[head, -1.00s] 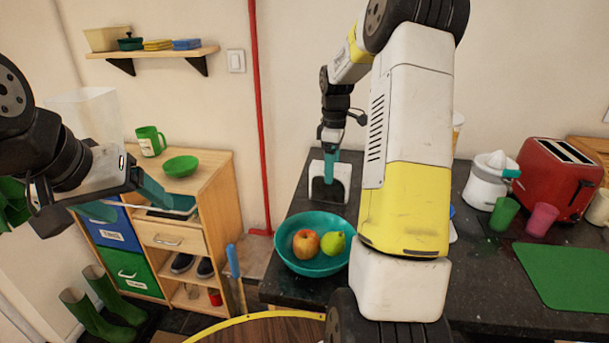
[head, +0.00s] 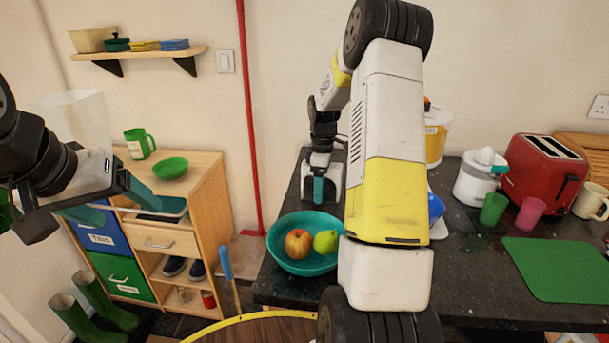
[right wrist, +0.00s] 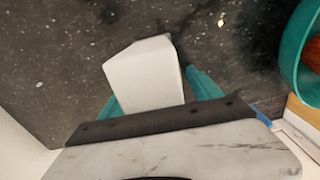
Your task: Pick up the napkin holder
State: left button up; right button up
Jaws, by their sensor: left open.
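The napkin holder (head: 336,182) stands on the dark counter behind the fruit bowl in the head view, pale and partly covered by my gripper. In the right wrist view a white block (right wrist: 145,72), which looks like the holder or its napkins, lies between my teal fingers. My right gripper (head: 318,189) points down at the holder. Its fingers are apart, one on each side of the block, with a slight gap visible on the right (right wrist: 160,95). My left gripper (head: 118,205) is open and empty, in front of the wooden cabinet.
A teal bowl (head: 278,250) with an apple and a green fruit stands close in front of the holder. Right of my arm are a juicer (head: 475,182), red toaster (head: 545,175), cups and a green mat (head: 560,268). The wooden cabinet (head: 205,200) stands at the left.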

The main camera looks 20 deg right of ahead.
grip_shut()
